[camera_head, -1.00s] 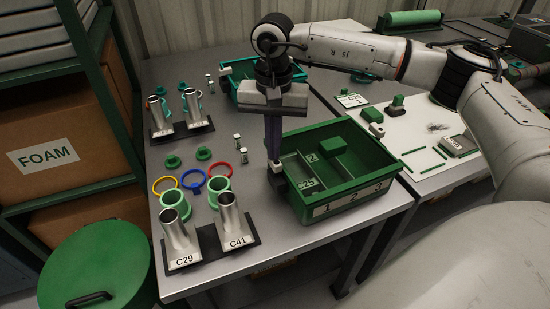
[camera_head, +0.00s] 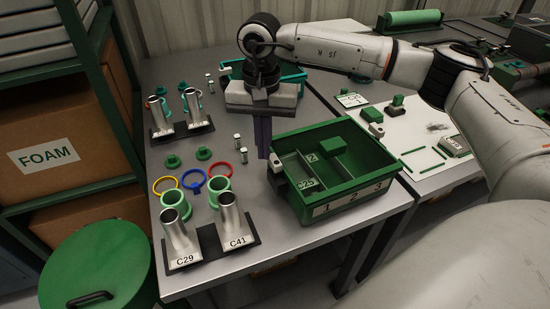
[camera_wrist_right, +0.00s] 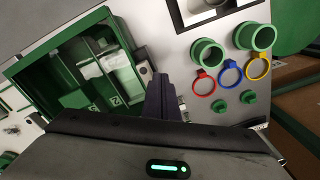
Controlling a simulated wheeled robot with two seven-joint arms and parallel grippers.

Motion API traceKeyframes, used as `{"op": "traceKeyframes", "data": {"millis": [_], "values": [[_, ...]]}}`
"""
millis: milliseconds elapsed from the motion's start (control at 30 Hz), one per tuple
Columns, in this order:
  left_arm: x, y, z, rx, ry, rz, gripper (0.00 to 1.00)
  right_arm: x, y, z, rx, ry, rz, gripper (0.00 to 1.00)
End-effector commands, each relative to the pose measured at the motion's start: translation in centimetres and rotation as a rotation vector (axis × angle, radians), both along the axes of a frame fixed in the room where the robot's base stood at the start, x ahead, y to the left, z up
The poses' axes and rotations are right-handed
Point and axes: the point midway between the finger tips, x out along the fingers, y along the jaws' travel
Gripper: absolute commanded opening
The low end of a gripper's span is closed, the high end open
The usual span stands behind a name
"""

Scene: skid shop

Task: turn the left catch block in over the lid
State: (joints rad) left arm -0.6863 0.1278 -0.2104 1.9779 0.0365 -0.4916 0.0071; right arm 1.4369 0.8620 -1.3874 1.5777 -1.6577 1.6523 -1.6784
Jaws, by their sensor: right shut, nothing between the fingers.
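A green bin (camera_head: 345,205) numbered 1, 2, 3 stands on the bench. The left catch block (camera_head: 275,163) is a small grey block at its left rim. It also shows in the wrist view (camera_wrist_right: 145,72), at the bin's edge beside my fingers. The right catch block (camera_head: 376,130) is grey, at the bin's far right corner. Inside the bin are compartments marked C25 and 2 and a raised green block (camera_head: 332,146); I cannot tell which part is the lid. My right gripper (camera_head: 263,155) is shut and empty, pointing down just left of the left catch block. My left gripper is not in view.
Silver tubes C29 (camera_head: 180,240) and C41 (camera_head: 233,222) stand in front left. Red, blue and yellow rings (camera_wrist_right: 230,72) and green collars (camera_wrist_right: 208,52) lie left of the bin. A teal bin (camera_head: 232,70) stands behind. A white board (camera_head: 420,135) lies right.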

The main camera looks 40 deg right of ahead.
Motion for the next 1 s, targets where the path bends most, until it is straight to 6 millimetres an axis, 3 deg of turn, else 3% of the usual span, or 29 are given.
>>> {"op": "traceKeyframes", "data": {"millis": [500,1000], "values": [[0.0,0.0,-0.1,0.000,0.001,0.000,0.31,0.2,0.6,-0.1,0.000,0.000,-0.001,0.00],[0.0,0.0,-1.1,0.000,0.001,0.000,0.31,0.2,0.6,-1.6,0.000,0.000,0.000,0.00]]}}
